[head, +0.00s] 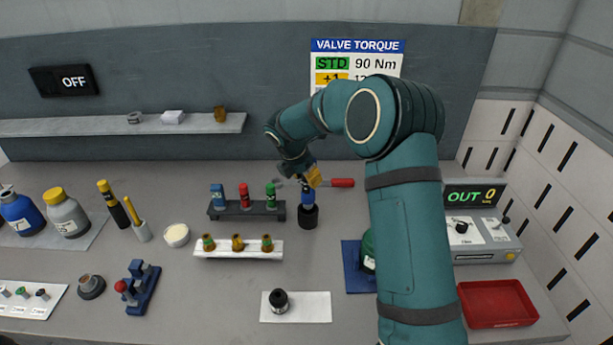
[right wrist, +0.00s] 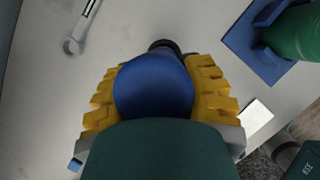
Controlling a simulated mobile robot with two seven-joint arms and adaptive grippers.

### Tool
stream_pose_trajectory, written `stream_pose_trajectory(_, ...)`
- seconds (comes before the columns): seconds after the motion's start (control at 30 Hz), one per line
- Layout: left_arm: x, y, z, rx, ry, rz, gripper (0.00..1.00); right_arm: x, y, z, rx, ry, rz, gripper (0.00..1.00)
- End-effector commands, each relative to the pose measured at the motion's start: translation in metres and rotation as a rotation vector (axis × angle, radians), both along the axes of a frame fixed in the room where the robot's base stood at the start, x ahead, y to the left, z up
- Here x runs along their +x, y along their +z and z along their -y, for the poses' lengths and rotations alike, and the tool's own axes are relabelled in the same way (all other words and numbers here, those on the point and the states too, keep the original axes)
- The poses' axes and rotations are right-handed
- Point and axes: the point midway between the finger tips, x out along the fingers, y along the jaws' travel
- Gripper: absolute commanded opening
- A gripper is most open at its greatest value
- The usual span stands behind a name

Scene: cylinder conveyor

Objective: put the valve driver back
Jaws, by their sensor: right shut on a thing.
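The valve driver (head: 307,199), which I take to be the blue-handled tool, is upright at the black round holder (head: 308,217) on the bench. My right gripper (head: 312,178) comes down on it from above. In the right wrist view, the yellow fingers of my right gripper (right wrist: 155,90) are shut on both sides of the rounded blue handle (right wrist: 152,85). A dark ring (right wrist: 163,45) shows just beyond the handle. I cannot tell how deep the driver sits in the holder. My left gripper is not in view.
A wrench with a red handle (head: 342,183) lies behind the holder. To the left are a dark rack (head: 247,215) with blue, red and green items and a white rack (head: 240,251). A green item on a blue base (head: 352,270) stands right, partly behind my arm.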

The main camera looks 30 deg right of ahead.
Motion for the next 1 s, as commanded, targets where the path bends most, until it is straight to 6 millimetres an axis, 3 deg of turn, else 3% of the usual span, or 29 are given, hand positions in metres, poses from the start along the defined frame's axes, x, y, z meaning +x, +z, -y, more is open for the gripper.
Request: stream_pose_trajectory(1.0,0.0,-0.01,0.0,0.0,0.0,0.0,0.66,0.0,-0.02,0.0,-0.002,0.001,0.002,0.0)
